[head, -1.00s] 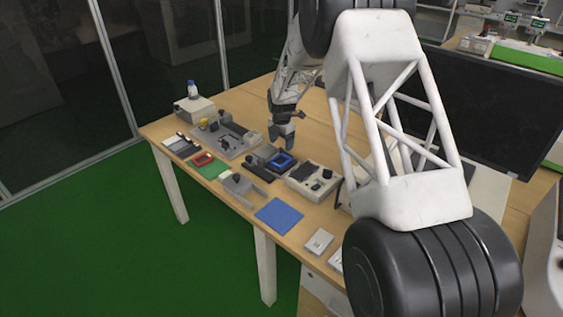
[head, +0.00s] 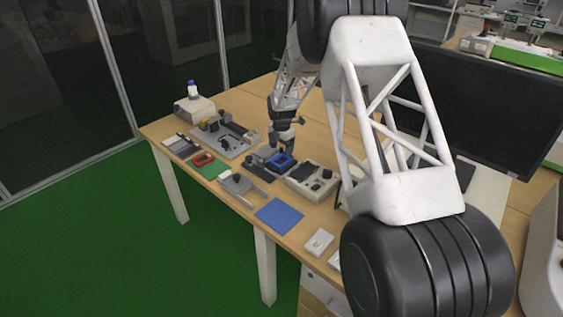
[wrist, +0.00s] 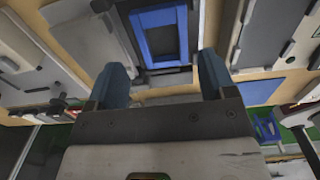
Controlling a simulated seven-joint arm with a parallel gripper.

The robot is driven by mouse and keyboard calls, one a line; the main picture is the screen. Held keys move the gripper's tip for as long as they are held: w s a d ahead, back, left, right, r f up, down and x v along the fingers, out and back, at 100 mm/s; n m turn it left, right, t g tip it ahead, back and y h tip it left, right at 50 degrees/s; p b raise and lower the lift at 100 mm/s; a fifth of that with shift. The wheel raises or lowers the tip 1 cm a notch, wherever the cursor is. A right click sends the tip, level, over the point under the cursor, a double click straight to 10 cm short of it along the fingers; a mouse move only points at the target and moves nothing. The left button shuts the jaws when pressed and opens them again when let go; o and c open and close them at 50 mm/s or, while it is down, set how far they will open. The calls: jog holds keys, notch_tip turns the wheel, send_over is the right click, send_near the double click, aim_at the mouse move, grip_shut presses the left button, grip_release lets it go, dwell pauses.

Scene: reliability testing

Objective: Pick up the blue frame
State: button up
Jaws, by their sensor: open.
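The blue frame (head: 285,161) lies on a dark fixture among the devices on the wooden table. In the wrist view the blue frame (wrist: 182,35) shows as a rectangle with a dark middle, just beyond the fingertips, its upper part near the picture's top edge. My gripper (head: 281,147) is just above the frame in the head view and partly overlaps its far side. In the wrist view my gripper (wrist: 162,75) has its two blue-grey fingers wide apart, with nothing between them. Whether a finger touches the fixture cannot be told.
A grey device (head: 312,181) stands right of the frame. A grey fixture plate (head: 222,141) is to the left. A red frame (head: 203,160) lies on a green mat. A flat blue mat (head: 279,215) lies near the front edge. A large black monitor (head: 480,110) stands at right.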

aim_at(281, 162)
jog(key=shift+f, duration=0.1)
jog(key=shift+s+f, duration=0.2)
jog(key=shift+f, duration=2.35)
jog(key=shift+c, duration=0.2)
jog(key=c, duration=0.7)
jog(key=shift+r, duration=0.2)
